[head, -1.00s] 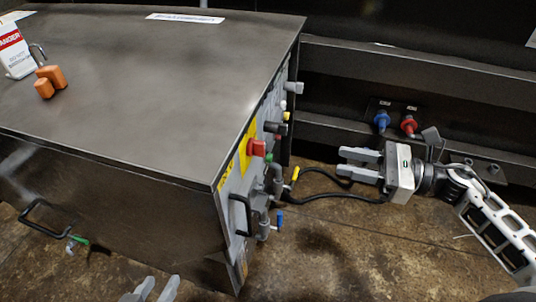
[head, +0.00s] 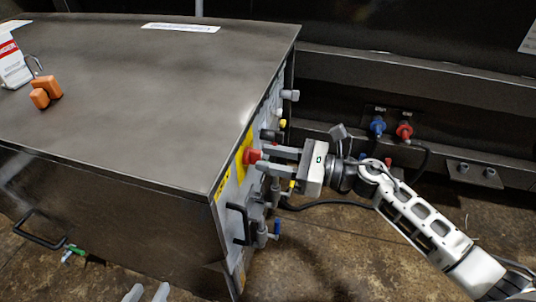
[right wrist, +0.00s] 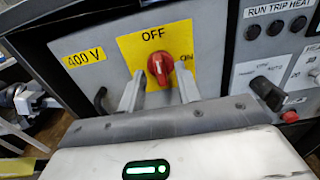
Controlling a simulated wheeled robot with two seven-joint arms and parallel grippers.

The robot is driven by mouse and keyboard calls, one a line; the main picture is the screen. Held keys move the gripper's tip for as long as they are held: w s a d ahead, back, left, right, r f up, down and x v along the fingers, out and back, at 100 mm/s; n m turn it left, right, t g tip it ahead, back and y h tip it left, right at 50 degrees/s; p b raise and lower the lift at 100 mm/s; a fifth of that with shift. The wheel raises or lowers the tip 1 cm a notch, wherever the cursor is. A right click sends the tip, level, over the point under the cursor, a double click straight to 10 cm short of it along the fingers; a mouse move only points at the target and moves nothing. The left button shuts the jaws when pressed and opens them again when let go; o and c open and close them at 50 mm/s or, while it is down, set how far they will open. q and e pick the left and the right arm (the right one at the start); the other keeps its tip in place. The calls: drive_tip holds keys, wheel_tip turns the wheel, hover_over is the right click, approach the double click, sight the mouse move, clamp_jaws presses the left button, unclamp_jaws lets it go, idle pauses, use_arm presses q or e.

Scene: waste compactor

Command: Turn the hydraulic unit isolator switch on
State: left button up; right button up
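The isolator switch is a red rotary knob (right wrist: 160,68) on a yellow plate (right wrist: 184,38) marked OFF at the top and ON at the right. Its grip looks roughly upright, towards OFF. In the head view the red knob (head: 252,156) stands out from the cabinet's right side panel. My right gripper (head: 264,160) is at the panel, pointing at the knob. In the right wrist view its fingers (right wrist: 158,92) are apart, either side of and just below the knob; contact cannot be told. My left gripper (head: 147,293) is open and empty at the bottom edge.
The panel has a black selector (right wrist: 266,92), a small red button (right wrist: 290,116) and a black handle (head: 238,222). Orange padlocks (head: 46,91) and a danger tag (head: 13,66) lie on the cabinet top (head: 140,100). Blue and red connectors (head: 404,131) are on the rear beam.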

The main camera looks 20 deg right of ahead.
drive_tip(key=shift+w+a, duration=0.35)
drive_tip(key=shift+a, duration=0.15)
clamp_jaws()
